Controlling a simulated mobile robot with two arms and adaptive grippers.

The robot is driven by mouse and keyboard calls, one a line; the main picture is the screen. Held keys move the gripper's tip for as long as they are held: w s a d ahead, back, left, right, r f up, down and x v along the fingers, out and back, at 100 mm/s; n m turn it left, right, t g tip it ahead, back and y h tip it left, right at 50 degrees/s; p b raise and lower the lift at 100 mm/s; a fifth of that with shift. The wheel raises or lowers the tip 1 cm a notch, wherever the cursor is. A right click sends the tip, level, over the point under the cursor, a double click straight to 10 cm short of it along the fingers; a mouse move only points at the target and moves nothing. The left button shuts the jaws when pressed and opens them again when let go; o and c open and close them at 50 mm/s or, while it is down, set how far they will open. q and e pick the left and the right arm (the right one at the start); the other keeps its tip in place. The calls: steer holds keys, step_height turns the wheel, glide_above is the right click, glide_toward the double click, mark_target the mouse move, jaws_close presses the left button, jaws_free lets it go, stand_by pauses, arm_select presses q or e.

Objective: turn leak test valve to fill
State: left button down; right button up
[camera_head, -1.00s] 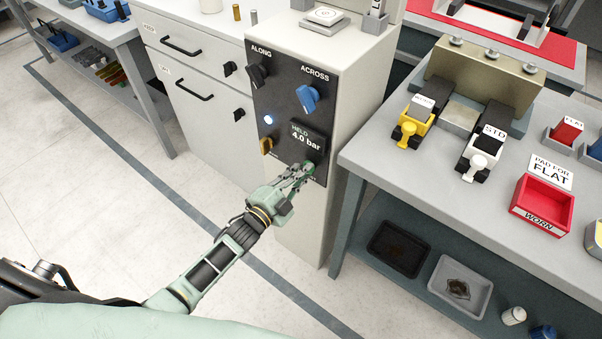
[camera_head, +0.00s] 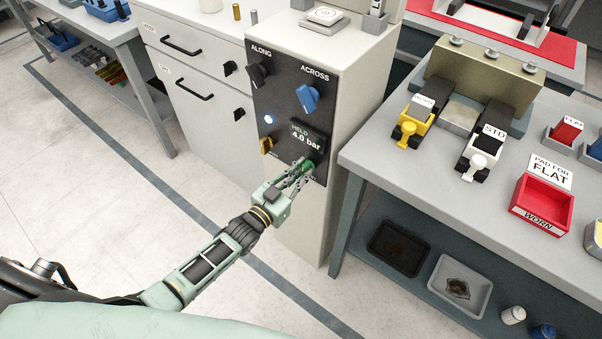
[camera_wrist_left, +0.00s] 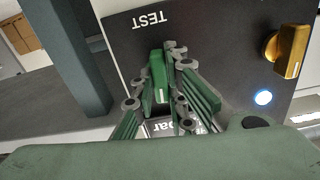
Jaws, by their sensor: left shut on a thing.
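A dark panel (camera_head: 287,110) on a pale cabinet carries a green knob (camera_head: 308,166) at its lower right. In the left wrist view the green knob (camera_wrist_left: 158,76) sits near the word TEST, and a white mark shows on its end. My left gripper (camera_head: 299,173) is at this knob, with its fingers shut on it. The wrist view shows the fingers (camera_wrist_left: 160,92) on either side of the knob. The panel's display (camera_head: 306,136) reads HELD 4.0 bar. My right gripper is not in view.
The panel also has a yellow knob (camera_head: 266,145), a lit round lamp (camera_head: 268,119), a black ALONG knob (camera_head: 258,75) and a blue ACROSS knob (camera_head: 307,98). A grey bench (camera_head: 400,190) with fixtures stands close on the right. Open floor lies to the left.

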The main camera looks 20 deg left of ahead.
arm_select(q)
steer(key=shift+f+n, duration=0.1)
steer(key=shift+n, duration=0.5)
steer(key=c, duration=1.8)
jaws_free()
steer(key=shift+o, duration=0.2)
steer(key=v, duration=1.2)
